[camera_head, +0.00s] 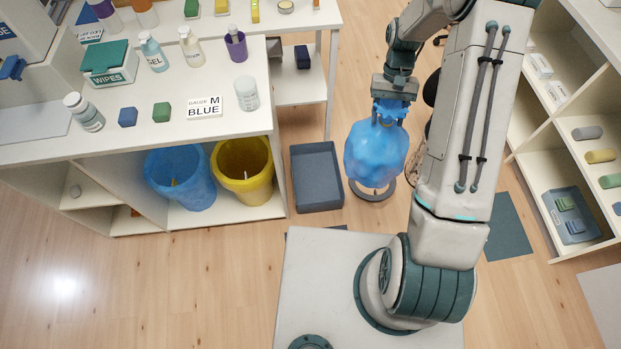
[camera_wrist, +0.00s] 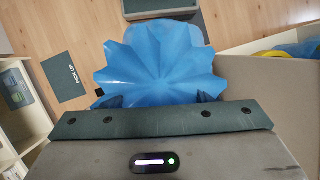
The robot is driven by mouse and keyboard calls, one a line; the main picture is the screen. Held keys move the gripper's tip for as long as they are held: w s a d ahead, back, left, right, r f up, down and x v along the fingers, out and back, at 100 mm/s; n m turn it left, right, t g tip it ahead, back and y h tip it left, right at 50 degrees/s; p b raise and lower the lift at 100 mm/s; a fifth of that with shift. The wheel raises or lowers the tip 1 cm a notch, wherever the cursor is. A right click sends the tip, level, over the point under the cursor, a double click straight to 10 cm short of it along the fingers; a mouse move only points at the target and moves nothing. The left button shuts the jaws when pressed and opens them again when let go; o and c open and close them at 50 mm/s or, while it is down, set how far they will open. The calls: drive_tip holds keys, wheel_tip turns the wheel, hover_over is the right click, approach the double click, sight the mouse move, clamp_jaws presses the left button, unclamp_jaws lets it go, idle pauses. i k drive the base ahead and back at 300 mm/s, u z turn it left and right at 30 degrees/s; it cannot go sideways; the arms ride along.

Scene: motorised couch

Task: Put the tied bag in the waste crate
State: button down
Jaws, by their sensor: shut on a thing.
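The tied bag (camera_head: 376,153) is blue and bulging, and it hangs below my gripper (camera_head: 390,108). My gripper is shut on its gathered top. In the wrist view, the bag's pleated top (camera_wrist: 160,68) spreads out in front of the gripper, and the fingertips are mostly hidden by it. The waste crate appears to be the open dark grey crate (camera_head: 318,180) on the floor, just left of the bag in the head view. Its visible inside looks empty. The bag is apart from the crate and not over it.
A blue bin (camera_head: 181,178) and a yellow bin (camera_head: 243,168) stand under the white counter (camera_head: 120,147), left of the crate. A dark ring (camera_head: 372,193) shows below the bag. A "PICK UP" mat (camera_wrist: 70,76) lies on the floor. Shelving (camera_head: 545,150) stands at right.

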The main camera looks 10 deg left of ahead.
sight(316, 180)
drive_tip(key=i, duration=0.9)
drive_tip(key=z, duration=0.05)
